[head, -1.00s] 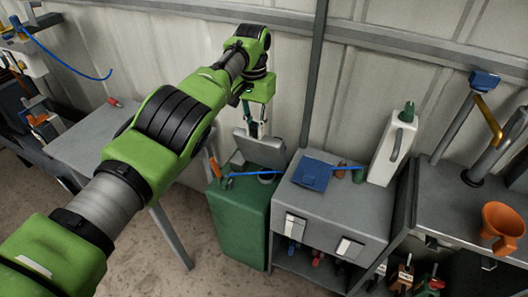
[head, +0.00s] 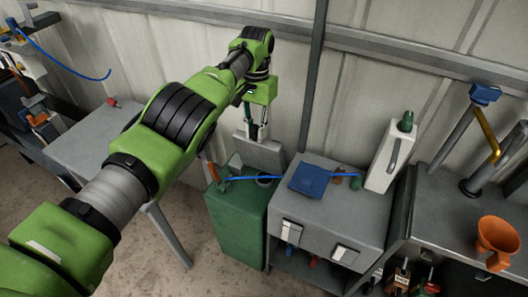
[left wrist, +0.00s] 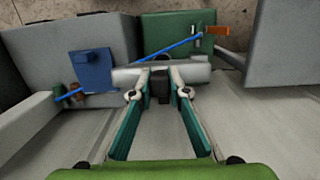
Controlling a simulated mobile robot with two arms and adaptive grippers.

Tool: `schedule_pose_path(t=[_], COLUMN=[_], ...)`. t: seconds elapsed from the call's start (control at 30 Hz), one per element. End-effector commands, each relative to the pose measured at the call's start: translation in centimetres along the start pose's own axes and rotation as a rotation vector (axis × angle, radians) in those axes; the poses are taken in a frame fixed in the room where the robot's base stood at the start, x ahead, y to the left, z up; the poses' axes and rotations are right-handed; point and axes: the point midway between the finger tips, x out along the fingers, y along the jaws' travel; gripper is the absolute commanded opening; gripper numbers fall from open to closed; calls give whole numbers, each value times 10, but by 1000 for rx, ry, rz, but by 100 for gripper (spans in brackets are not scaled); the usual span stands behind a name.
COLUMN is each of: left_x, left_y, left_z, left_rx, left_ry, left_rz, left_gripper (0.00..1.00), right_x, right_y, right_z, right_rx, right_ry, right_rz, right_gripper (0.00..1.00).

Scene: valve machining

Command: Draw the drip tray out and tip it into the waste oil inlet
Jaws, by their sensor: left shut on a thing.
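My left gripper (head: 257,130) points down above the green waste oil container (head: 237,227). It is shut on the dark handle (left wrist: 160,88) of the grey drip tray, which lies between the fingertips in the left wrist view. The drip tray (head: 259,153) hangs steeply tilted below the fingers, clear of the cabinet, over the back of the container. In the left wrist view the tray (left wrist: 130,76) shows as a grey bar. A dark round opening, the inlet (head: 267,180), is in the container's top, near the tray's lower edge. I cannot tell whether they touch, or whether oil flows. My right gripper is out of view.
A grey cabinet (head: 330,225) with a blue pad (head: 311,177) stands right of the container. A blue rod (head: 245,179) and an orange handle (head: 213,171) are at the container top. A white jug (head: 388,160), an orange funnel (head: 492,237) and a grey table (head: 95,140) stand around.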

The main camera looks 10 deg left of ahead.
Motion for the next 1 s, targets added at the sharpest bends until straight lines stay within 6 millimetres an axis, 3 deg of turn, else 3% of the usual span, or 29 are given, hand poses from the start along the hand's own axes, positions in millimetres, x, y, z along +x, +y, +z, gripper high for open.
schedule_pose_path(t=[0.43, 1.0], left_x=[-1, -1], left_y=[-1, -1], left_z=[2, 3], left_rx=[-1, -1], left_ry=[-7, -9], left_rz=[0, 0], left_gripper=[0, 0], right_x=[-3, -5], right_y=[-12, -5], right_z=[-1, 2], right_rx=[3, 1], right_ry=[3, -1], right_rz=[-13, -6], right_gripper=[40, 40])
